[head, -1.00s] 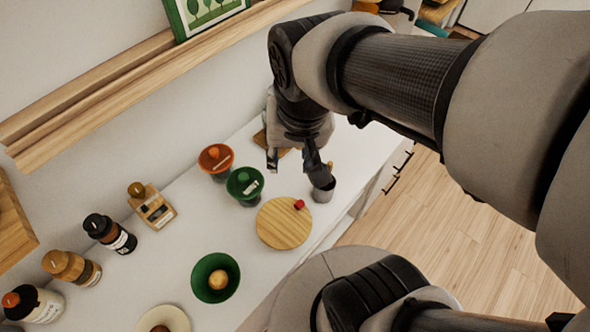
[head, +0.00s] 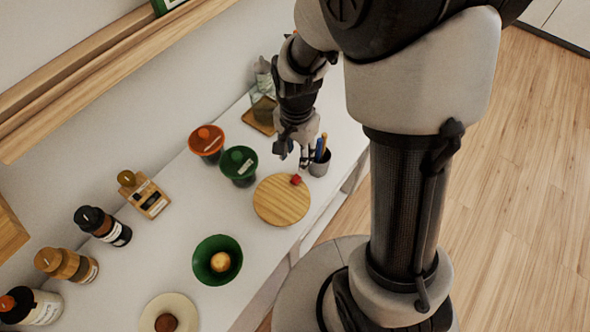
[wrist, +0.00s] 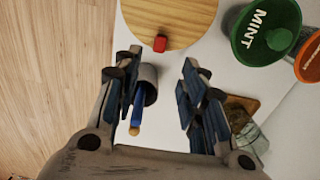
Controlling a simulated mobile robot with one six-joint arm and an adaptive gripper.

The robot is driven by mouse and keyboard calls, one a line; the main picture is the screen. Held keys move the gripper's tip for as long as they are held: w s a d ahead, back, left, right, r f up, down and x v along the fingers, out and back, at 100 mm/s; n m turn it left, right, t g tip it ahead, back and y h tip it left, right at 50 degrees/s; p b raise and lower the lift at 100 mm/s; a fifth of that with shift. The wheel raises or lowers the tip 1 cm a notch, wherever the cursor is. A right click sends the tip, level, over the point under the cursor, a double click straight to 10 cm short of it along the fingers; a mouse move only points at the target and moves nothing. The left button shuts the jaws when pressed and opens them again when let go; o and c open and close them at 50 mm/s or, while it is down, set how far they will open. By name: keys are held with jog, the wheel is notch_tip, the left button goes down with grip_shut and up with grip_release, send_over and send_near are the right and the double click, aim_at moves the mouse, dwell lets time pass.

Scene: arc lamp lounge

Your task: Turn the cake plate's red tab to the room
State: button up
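The cake plate (head: 280,203) is a round wooden disc lying on the white counter. Its red tab (head: 296,180) sits at the rim, on the side toward my gripper and the grey cup. In the wrist view the plate (wrist: 180,25) is at the top, with the red tab (wrist: 160,43) at its lower edge. My gripper (head: 294,158) hangs over the counter just beyond the tab. In the wrist view its fingers (wrist: 160,88) are wide apart with nothing between them, and the tab lies ahead of the gap, apart from both fingers.
A grey cup (head: 320,163) holding pens stands right beside my gripper. Green (head: 238,165) and orange (head: 207,142) lidded tubs stand left of it. A green bowl (head: 217,261) is nearer, bottles line the wall, and a wooden board (head: 262,115) lies behind. The counter's front edge is close to the plate.

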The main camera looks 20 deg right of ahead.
aim_at(296, 178)
notch_tip(296, 178, down, 11)
jog(key=b, duration=0.3)
jog(key=shift+c, duration=0.4)
grip_shut()
dwell(0.3)
